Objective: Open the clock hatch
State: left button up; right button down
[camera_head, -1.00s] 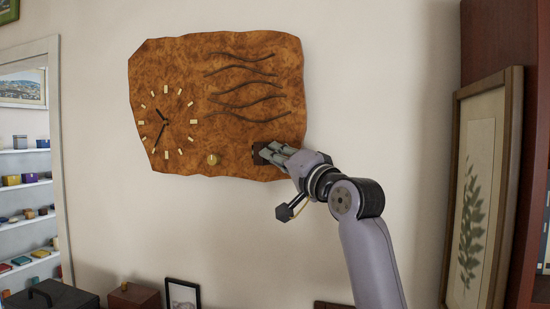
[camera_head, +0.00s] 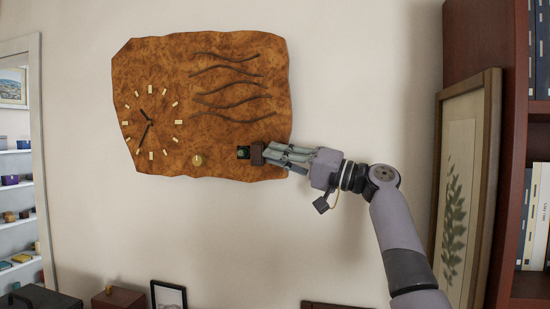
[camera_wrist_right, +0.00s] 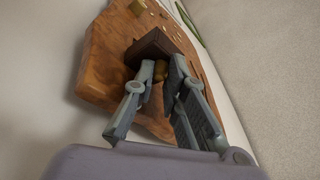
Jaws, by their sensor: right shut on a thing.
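The wooden wall clock (camera_head: 200,75) hangs on the wall, with a dial, wavy dark lines and a round brass knob (camera_head: 197,160). At its lower right, the small dark-brown hatch (camera_head: 257,154) stands swung outward. Left of it a dark opening (camera_head: 243,152) shows something green inside. My right gripper (camera_head: 266,154) is at the hatch, its fingers pointing left. My left gripper is not in view.
A framed leaf picture (camera_head: 463,185) and a bookcase (camera_head: 512,150) stand at the right, near my right arm. A dark-red box (camera_head: 112,299) and a small frame (camera_head: 168,296) are below the clock. The wall between clock and leaf picture is bare.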

jog(key=shift+w+d+n+g+y, duration=0.2)
jog(key=shift+n+g+y, duration=0.15)
jog(key=shift+g, duration=0.35)
jog(key=c, duration=1.6)
grip_release()
jog(key=v, duration=0.7)
jog(key=shift+s+d, duration=0.15)
jog(key=shift+d, duration=0.05)
jog(key=shift+f, duration=0.15)
